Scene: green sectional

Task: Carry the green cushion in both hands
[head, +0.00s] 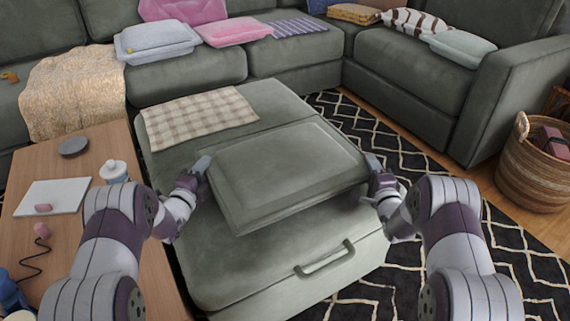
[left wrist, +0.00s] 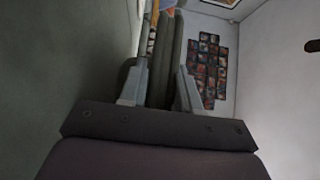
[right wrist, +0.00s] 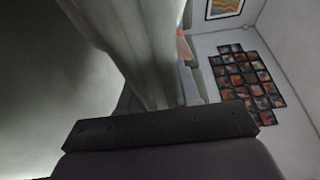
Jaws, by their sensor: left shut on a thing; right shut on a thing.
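The green cushion (head: 285,165) is a grey-green rectangular pad. In the head view it is between my two grippers, over the green ottoman (head: 215,270). My left gripper (head: 202,170) is shut on the cushion's left edge. In the left wrist view the cushion's edge (left wrist: 165,60) stands between the two fingers. My right gripper (head: 374,172) is shut on the cushion's right edge. The gap between cushion and ottoman is hard to judge.
A checked blanket (head: 198,117) lies on the ottoman's far part. The sectional (head: 190,80) runs behind. A wicker basket (head: 530,175) is at right. Patterned rug (head: 490,235) shows between.

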